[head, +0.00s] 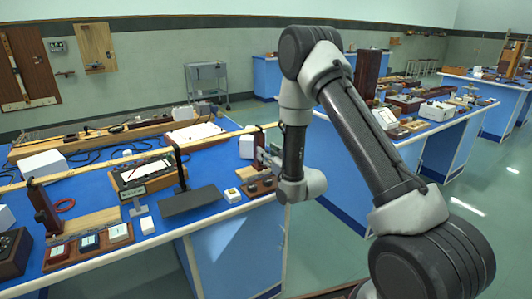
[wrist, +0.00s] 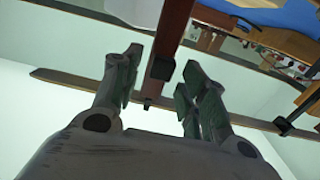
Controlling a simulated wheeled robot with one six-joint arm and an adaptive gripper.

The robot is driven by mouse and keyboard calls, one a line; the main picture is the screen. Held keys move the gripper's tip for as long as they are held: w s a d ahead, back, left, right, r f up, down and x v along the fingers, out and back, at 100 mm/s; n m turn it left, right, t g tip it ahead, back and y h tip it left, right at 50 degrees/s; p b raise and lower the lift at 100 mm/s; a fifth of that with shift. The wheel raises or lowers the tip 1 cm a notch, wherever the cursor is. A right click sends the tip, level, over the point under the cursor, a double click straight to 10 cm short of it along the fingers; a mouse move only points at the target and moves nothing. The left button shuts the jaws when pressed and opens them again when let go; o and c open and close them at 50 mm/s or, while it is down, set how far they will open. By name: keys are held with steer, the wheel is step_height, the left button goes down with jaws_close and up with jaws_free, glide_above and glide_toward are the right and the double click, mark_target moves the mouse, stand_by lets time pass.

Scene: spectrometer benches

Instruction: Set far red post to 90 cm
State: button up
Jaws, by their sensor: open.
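In the wrist view a dark red post (wrist: 176,22) runs between the two spread fingers of my gripper (wrist: 162,66). A black block (wrist: 162,67) sits on it, and a gap shows between it and each finger. My gripper is open; contact cannot be told. Another dark red post (head: 43,208) stands at the near left. A long thin yellow scale bar (head: 100,167) spans the bench; its markings are too small to read.
A black stand (head: 180,165) with a dark base plate stands mid-bench, beside a small display (head: 134,193). A small white-and-yellow box (head: 232,195) is near the front edge. A wooden base (head: 100,222) lies at left. A second blue bench (head: 440,140) stands right, across open floor.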

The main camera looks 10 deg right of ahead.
steer(key=shift+x, duration=0.95)
jaws_close()
steer(key=w+d, duration=0.3)
steer(key=d, duration=0.6)
jaws_free()
steer(key=shift+d, duration=0.1)
steer(key=shift+s, duration=0.1)
steer(key=v, duration=1.2)
